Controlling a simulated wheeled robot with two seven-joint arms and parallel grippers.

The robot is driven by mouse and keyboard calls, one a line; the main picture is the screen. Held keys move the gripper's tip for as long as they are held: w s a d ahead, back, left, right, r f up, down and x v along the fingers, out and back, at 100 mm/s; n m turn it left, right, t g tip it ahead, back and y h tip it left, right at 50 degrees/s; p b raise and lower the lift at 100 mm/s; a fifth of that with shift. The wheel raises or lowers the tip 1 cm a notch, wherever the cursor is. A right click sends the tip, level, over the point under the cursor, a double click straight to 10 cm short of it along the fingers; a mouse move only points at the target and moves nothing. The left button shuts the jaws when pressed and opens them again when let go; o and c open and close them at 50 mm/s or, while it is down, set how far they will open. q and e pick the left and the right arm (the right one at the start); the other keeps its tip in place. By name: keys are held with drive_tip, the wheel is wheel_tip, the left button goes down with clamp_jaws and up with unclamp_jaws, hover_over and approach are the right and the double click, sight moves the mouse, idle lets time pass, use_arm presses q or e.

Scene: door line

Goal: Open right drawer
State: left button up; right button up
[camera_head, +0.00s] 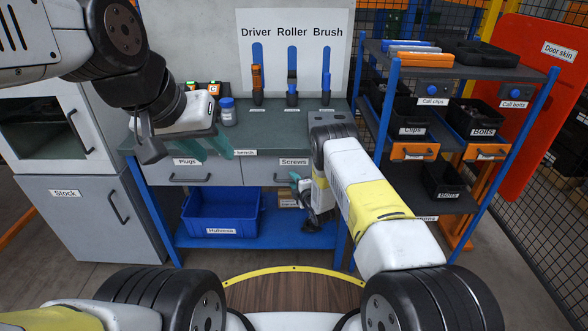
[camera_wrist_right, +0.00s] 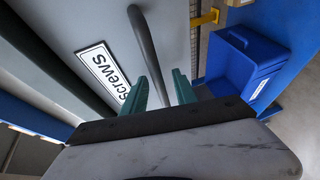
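The right drawer (camera_head: 262,171), labelled Screws, sits under the bench top and looks closed, level with the Plugs drawer (camera_head: 192,170) beside it. Its dark bar handle (camera_wrist_right: 146,45) crosses the right wrist view. My right gripper (camera_wrist_right: 164,92) has its two teal fingers apart, one on each side of the handle's lower end in that view; I cannot tell whether they touch it. In the head view my right gripper (camera_head: 299,183) is at the drawer front, partly hidden by my arm. My left gripper (camera_head: 208,146) is open and empty above the bench's left front edge.
A blue bin (camera_head: 221,212) stands on the bench's lower shelf. A shelf rack (camera_head: 383,110) with bins stands close on the right, and a grey Stock cabinet (camera_head: 80,215) on the left.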

clamp_jaws()
idle(1.3)
